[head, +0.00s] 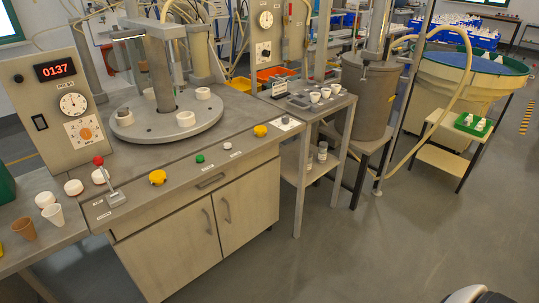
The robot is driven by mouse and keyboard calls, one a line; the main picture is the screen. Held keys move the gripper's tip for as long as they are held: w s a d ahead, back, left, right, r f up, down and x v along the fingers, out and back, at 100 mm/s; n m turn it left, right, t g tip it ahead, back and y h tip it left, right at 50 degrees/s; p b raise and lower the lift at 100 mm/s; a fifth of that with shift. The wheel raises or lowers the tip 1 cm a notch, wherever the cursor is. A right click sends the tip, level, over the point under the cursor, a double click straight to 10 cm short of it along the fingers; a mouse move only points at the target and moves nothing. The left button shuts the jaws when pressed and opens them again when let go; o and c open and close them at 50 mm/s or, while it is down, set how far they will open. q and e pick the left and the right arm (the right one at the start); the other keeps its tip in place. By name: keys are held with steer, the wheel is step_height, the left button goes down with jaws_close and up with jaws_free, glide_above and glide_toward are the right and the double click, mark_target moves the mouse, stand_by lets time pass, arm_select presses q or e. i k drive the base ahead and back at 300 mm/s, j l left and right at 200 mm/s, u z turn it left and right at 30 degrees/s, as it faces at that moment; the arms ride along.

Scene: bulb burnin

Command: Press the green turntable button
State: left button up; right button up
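The green button (199,158) is a small round knob on the front ledge of the grey workbench, left of a small white button (227,145). It sits between two larger yellow buttons, one at its left (157,177) and one at its right (260,130). The round grey turntable (150,131) is behind it, with several white ring-shaped cups on top and a column in the middle. Nothing covers the green button. Neither of my grippers shows; only a white and dark piece, probably part of my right arm, shows at the bottom right edge.
A red-knobbed lever (98,160) stands on the ledge at the left, near white cups. A panel with a red 0137 display (55,69) rises behind it. A side table (320,101) with white cups stands at the right. The floor in front is clear.

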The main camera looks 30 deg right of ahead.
mark_target(199, 158)
steer(key=i+z, duration=0.35)
steer(key=i+j+z, duration=0.15)
steer(key=z, duration=0.2)
steer(key=i+j+z, duration=0.2)
steer(key=i+z, duration=0.2)
steer(key=i+j, duration=0.55)
steer(key=j+z, duration=0.05)
steer(key=j, duration=0.05)
